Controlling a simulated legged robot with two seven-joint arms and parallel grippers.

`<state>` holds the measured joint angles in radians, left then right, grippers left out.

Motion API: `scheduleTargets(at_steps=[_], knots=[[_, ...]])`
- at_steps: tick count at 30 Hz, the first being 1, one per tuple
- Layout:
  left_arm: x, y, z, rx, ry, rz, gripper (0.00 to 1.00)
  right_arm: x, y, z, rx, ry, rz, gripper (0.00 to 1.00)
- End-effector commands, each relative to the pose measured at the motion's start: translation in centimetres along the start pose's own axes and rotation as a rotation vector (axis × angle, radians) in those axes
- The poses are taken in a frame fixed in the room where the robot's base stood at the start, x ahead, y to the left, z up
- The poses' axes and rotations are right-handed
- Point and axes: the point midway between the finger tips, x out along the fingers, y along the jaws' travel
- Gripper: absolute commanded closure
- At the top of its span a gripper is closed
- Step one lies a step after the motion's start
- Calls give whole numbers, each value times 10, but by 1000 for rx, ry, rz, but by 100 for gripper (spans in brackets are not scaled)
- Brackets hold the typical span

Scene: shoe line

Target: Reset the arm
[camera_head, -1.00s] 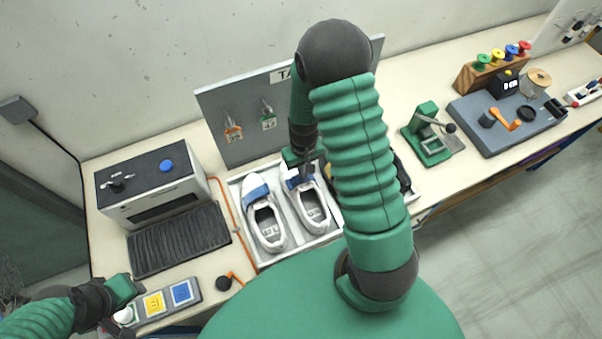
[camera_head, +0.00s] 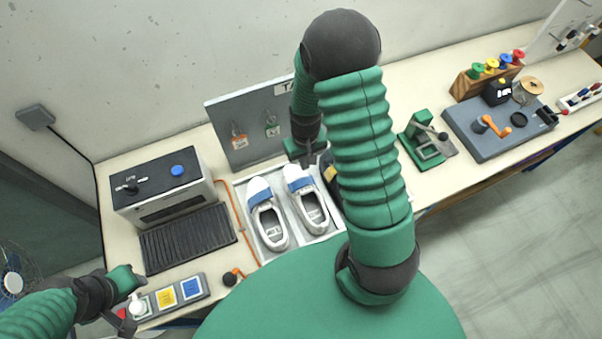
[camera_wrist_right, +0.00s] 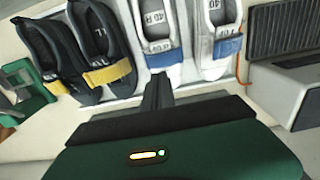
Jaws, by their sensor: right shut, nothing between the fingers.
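My right gripper (camera_head: 306,158) hangs just beyond the toes of the white shoes, in front of the grey tool board. In the right wrist view its fingers (camera_wrist_right: 157,92) are together with nothing between them. A left white shoe (camera_head: 268,222) and a right white shoe (camera_head: 309,208) with blue straps lie side by side in a pale tray (camera_head: 290,240). The wrist view also shows two black shoes (camera_wrist_right: 58,55) with yellow straps, mostly hidden by my arm in the head view. My left gripper (camera_head: 128,308) is at the button panel by a white knob; its jaw opening is unclear.
A grey machine (camera_head: 160,182) with a blue button and a black ribbed mat (camera_head: 187,240) stands left. A button panel (camera_head: 180,296) lies at the front left. A green press (camera_head: 425,138) and a grey fixture board (camera_head: 490,135) are right. The pale bench between them is partly clear.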

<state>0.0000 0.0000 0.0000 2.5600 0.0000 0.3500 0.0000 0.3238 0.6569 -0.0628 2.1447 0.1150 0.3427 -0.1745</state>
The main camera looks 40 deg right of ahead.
Motion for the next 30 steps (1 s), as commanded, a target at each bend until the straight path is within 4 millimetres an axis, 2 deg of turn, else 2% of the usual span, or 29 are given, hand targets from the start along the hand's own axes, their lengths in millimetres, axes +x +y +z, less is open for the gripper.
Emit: scheduleTargets(at_steps=[5,7,8,11,12,15,18,21,23,30], knots=[[1,0,0,0,0,0,64,1,0,0,-1,1,0,100],[12,0,3,0,0,0,64,6,-6,0,-12,10,-1,100],[21,0,5,0,1,0,64,9,-10,1,-23,17,-2,100],[67,0,16,0,0,0,64,23,-38,8,-83,66,-7,100],[88,0,21,0,0,0,64,29,-52,15,-114,91,-11,100],[134,0,32,0,-1,0,64,41,-82,37,-196,150,-20,100],[164,0,39,0,-1,0,64,48,-102,60,-261,197,-29,100],[176,0,42,0,-1,0,64,49,-112,73,-299,223,-34,100],[176,0,42,0,0,0,64,47,-113,77,-307,230,-35,100],[170,0,40,0,1,0,64,42,-113,77,-307,229,-36,100]])
